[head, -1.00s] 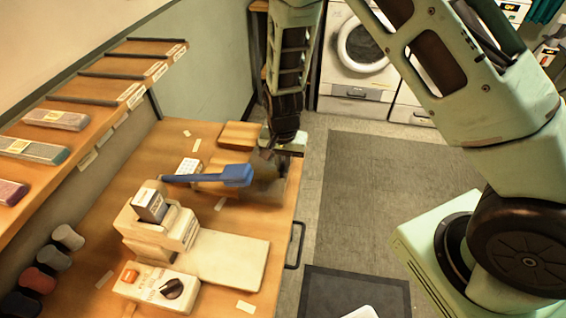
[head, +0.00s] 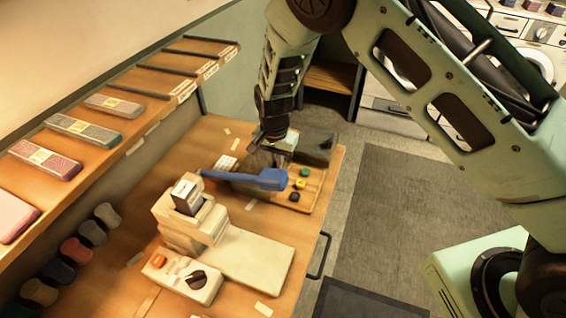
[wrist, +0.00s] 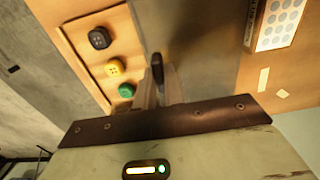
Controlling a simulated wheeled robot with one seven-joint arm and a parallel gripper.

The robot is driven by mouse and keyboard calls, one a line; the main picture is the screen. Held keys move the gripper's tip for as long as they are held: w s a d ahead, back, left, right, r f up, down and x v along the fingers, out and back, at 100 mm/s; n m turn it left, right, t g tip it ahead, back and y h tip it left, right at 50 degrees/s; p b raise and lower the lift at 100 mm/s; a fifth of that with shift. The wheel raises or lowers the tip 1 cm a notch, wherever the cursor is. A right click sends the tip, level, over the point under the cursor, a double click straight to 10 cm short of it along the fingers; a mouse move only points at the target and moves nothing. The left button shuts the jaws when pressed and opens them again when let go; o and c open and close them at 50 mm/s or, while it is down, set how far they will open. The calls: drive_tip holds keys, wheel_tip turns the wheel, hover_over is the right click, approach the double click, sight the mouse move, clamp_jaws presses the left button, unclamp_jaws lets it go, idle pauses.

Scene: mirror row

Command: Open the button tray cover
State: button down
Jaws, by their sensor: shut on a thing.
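The button tray (head: 318,190) is a wooden tray near the table's far right edge. Green, yellow and black buttons show uncovered in it; they also show in the wrist view beside my fingers, with the tray's wood (wrist: 75,42) around them. The dark smoky cover (head: 316,147) lies off these buttons, toward the far side. In the wrist view a grey-brown panel (wrist: 205,45), seemingly the cover, lies right of the buttons. My gripper (head: 272,156) is shut on a small dark knob (wrist: 157,66), seemingly the cover's; its attachment is partly hidden by the fingers.
A pale press with a blue lever (head: 248,180) stands close in front of my gripper. A control box (head: 182,277) with a dark knob sits nearer. A white dotted card (head: 227,163) lies left of the tray. A shelf (head: 150,97) runs along the left wall. Open floor lies right of the table.

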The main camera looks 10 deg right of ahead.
drive_tip(key=c, duration=1.5)
unclamp_jaws()
wheel_tip(320, 180, up, 18)
drive_tip(key=b, duration=0.3)
drive_tip(key=shift+f, duration=0.25)
drive_tip(key=s+d+r+n, duration=0.1)
drive_tip(key=s+n, duration=0.4)
drive_tip(key=s, duration=0.5)
drive_tip(key=s+d+r+n, duration=0.1)
drive_tip(key=s+n, duration=0.3)
drive_tip(key=s, duration=0.7)
drive_tip(key=s+d+r+n, duration=0.1)
drive_tip(key=s+n, duration=0.4)
drive_tip(key=s, duration=0.5)
drive_tip(key=shift+s+d+r+n+y, duration=0.25)
drive_tip(key=shift+s+r+n+y, duration=0.1)
drive_tip(key=shift+r, duration=0.15)
